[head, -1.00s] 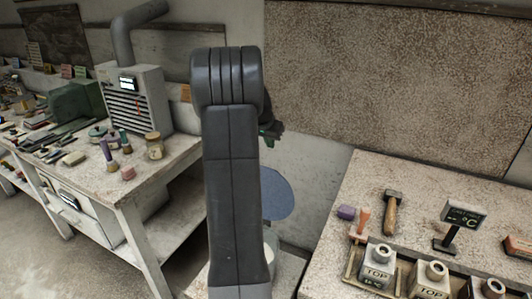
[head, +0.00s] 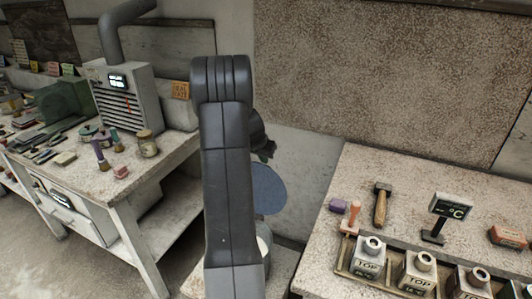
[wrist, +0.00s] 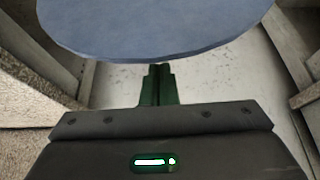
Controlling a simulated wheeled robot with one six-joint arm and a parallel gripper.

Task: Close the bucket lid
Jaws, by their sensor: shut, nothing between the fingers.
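The blue round bucket lid (head: 268,190) stands raised behind my arm, and its left part is hidden by the arm. A pale bucket (head: 264,242) shows only as a sliver of rim and wall below the lid, beside my arm. My gripper (head: 268,152) is just above the lid's top edge, partly hidden by my arm. In the wrist view the lid (wrist: 155,25) fills the top as a blue disc. My shut green gripper fingers (wrist: 158,72) point toward its edge, with nothing between them. I cannot tell whether they touch it.
The right workbench (head: 330,255) carries a hammer (head: 381,205), a small sign (head: 450,208) and a tray of moulds (head: 342,268). The left workbench (head: 120,190) holds jars and a grey heater unit (head: 122,95). A wall stands behind the lid.

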